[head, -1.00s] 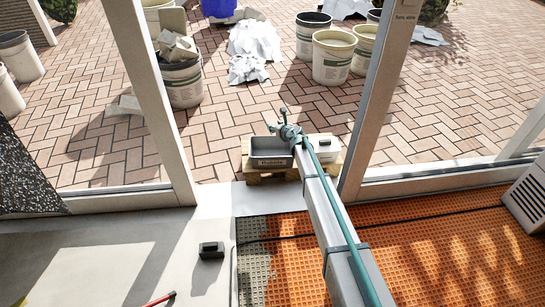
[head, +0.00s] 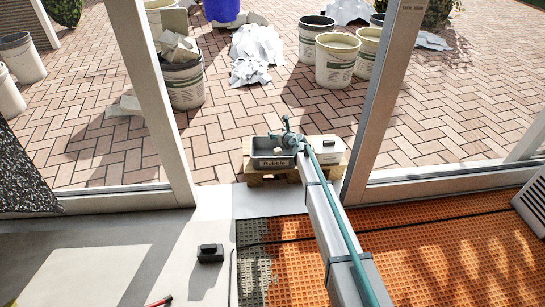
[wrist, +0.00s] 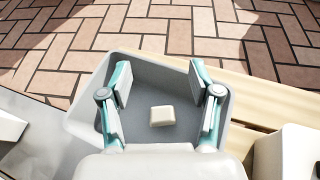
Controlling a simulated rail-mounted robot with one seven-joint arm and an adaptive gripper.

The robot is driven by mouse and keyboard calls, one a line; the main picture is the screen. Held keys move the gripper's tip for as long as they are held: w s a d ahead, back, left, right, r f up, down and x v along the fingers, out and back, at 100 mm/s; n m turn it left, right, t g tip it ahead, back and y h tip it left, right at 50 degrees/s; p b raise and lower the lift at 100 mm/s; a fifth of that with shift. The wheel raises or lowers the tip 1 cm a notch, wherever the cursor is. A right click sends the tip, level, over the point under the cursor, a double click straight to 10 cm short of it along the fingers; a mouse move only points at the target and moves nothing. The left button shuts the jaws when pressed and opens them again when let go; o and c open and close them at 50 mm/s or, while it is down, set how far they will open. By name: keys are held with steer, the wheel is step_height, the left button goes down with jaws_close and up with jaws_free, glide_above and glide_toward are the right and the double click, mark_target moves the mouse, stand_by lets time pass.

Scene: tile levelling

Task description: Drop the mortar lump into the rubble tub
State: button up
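The grey rubble tub (head: 275,163), marked "Rubble" on its front, sits on a small wooden pallet beyond the door opening. In the wrist view the tub (wrist: 80,125) fills the middle, directly under my gripper. A small cream block, seemingly the mortar lump (wrist: 162,116), appears inside the tub, apart from both fingers. My gripper (wrist: 160,80) is open, its two fingers spread wide with a clear gap on each side of the lump. In the head view my gripper (head: 288,138) is over the tub's right part, and the lump is not visible there.
A white lidded box (head: 328,150) stands beside the tub on the pallet (head: 255,180). Door frame posts (head: 380,100) flank the opening. Buckets (head: 336,62) and crumpled white sheeting (head: 256,45) lie farther out on brick paving. A dark block (head: 210,253) lies on the floor inside.

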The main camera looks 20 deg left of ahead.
steer(key=shift+o, duration=0.3)
steer(key=shift+s, duration=0.1)
steer(key=v, duration=1.2)
steer(key=shift+d, duration=0.1)
